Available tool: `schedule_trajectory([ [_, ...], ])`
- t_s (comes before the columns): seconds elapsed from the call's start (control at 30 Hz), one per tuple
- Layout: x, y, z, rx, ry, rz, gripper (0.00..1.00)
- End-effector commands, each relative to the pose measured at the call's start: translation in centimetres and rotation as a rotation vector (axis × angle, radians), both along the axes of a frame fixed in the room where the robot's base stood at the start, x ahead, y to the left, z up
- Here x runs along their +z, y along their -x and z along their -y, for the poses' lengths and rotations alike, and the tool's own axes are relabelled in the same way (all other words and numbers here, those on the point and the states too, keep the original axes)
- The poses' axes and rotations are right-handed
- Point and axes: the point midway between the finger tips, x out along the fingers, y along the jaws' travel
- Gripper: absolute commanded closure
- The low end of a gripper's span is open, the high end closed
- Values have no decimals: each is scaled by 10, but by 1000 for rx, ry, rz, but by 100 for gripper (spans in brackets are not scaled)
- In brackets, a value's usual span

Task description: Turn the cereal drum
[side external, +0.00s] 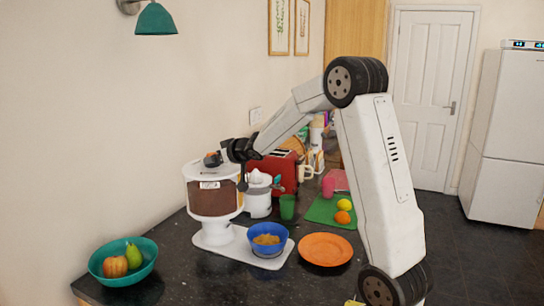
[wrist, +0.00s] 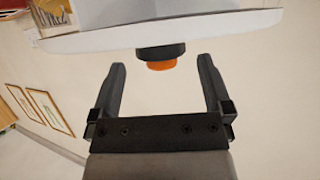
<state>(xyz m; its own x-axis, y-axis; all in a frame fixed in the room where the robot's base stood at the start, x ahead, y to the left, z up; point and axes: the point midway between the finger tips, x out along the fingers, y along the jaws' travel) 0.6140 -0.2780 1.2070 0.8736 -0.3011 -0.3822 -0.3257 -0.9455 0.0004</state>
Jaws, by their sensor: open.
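The cereal drum (side external: 210,196) is a clear cylinder of brown cereal with a white top and white lower part, upright on a white stand (side external: 221,236). A dark and orange knob (side external: 212,160) shows at its top. In the wrist view the knob (wrist: 161,56) sticks out from a broad white surface (wrist: 160,32). My gripper (side external: 228,150) is beside the top of the drum. In the wrist view my gripper (wrist: 161,68) is open and empty, one finger on each side of the knob's line, with gaps on both sides. The fingertips are close to the white surface.
A blue bowl of cereal (side external: 268,234) stands on the white base. A teal fruit bowl (side external: 124,274), an orange plate (side external: 325,249), a green cup (side external: 288,207), a white juicer (side external: 257,194) and a red toaster (side external: 283,167) crowd the dark counter. The wall is behind.

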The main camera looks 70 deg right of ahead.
Motion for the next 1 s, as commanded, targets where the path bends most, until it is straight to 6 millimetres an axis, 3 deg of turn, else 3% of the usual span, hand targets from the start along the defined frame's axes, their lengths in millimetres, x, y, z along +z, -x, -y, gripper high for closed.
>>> schedule_trajectory([
  [0.3, -11, -23, 8, 0, 1, -1, 0],
  [0.77, -12, -28, 9, -1, 0, 0, 0],
  [1.0, -12, -28, 10, -1, 0, 0, 76],
])
